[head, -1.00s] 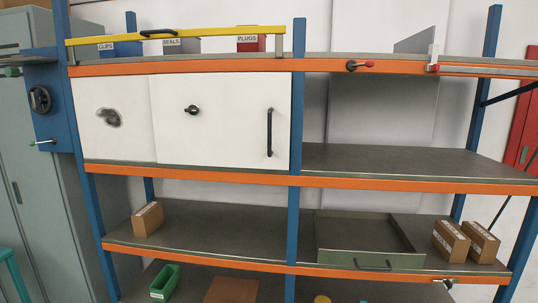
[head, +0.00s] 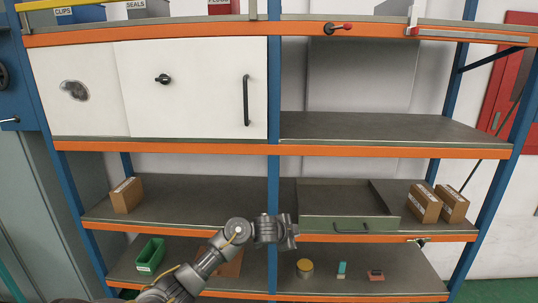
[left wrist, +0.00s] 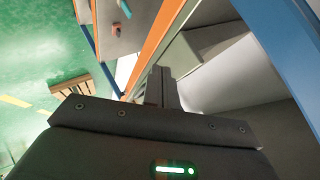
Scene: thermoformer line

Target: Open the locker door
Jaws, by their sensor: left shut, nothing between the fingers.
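The white locker door (head: 205,95) is on the upper left of the rack. It has a round black knob (head: 162,79) and a vertical black bar handle (head: 246,100) near its right edge. It looks shut. A white panel (head: 58,108) with an oval recessed pull (head: 74,90) is left of it. My left gripper (head: 291,232) is below and right of the bar handle, in front of the lower shelf, apart from the door. Its fingers show together and empty in the left wrist view (left wrist: 160,88). My right gripper is not in view.
An orange beam (head: 170,147) runs under the door, and a blue upright (head: 273,90) stands just right of it. A green-grey drawer tray (head: 345,226) is behind and right of my left gripper. Cartons (head: 424,203) stand at right. The bay right of the door is empty.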

